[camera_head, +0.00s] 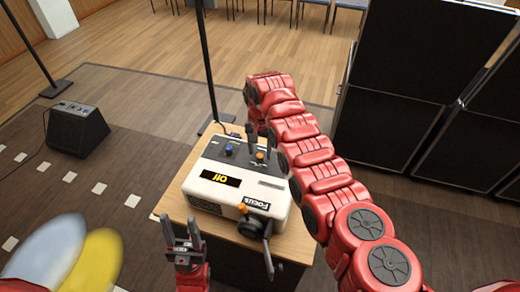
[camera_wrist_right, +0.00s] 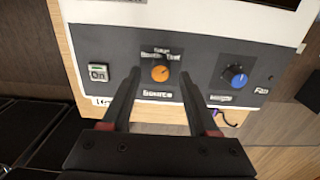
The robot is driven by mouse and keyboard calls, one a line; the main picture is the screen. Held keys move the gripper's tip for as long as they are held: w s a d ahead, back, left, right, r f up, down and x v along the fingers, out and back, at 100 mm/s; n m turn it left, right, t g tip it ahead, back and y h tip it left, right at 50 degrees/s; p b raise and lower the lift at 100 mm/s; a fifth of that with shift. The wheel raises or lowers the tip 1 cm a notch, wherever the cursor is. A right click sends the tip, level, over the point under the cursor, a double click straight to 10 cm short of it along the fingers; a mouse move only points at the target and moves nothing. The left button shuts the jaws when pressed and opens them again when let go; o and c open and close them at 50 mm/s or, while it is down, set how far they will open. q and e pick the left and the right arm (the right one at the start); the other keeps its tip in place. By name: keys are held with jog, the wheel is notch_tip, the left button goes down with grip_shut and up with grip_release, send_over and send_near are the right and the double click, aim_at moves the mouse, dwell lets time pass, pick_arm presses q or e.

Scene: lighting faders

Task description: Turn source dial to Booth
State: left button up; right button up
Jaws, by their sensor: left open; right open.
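The source dial (camera_wrist_right: 160,73) is a round orange knob on a dark panel, with "Source" printed below it and small position labels above, including Booth. In the head view the orange knob (camera_head: 260,155) sits on the far top of the white control box (camera_head: 200,190). My right gripper (camera_wrist_right: 159,80) is open, with one finger on each side of the dial in the wrist view; I cannot tell whether they touch it. It also shows in the head view (camera_head: 262,139). My left gripper (camera_head: 180,228) is open and empty at the table's near left edge.
A blue knob (camera_wrist_right: 235,76) and an "On" button (camera_wrist_right: 98,72) flank the dial. The box's display (camera_head: 219,177) reads "Off". A focus crank (camera_head: 267,248) sticks out at the front. A thin stand (camera_head: 208,70) rises behind the wooden table (camera_head: 173,205).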

jog(key=shift+f, duration=0.7)
grip_shut()
